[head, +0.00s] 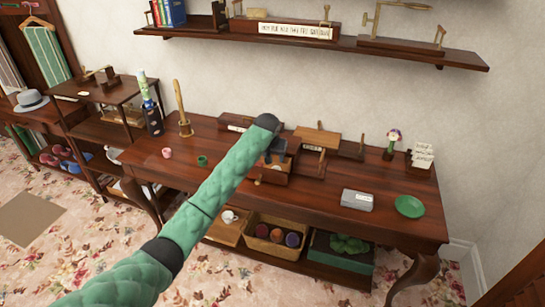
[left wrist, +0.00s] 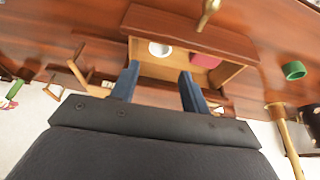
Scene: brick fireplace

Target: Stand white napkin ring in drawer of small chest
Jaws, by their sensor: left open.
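The small chest (head: 290,145) stands on the long wooden table, its drawer (head: 264,176) pulled open toward me. In the left wrist view the drawer front (left wrist: 190,33) with a brass knob shows at the top. A white ring-like thing, seemingly the white napkin ring (left wrist: 159,49), is inside the drawer near its front, beside a dark pink thing (left wrist: 205,61). My left gripper (head: 277,155) is over the drawer, its two blue fingers apart and empty in the left wrist view (left wrist: 158,85). The ring is apart from the fingers. My right gripper is not in view.
A green ring (head: 202,160) and a pink ring (head: 167,153) sit on the table left of the chest. A grey box (head: 357,200) and a green dish (head: 409,206) lie to the right. A wall shelf (head: 330,43) hangs above. The table front is mostly clear.

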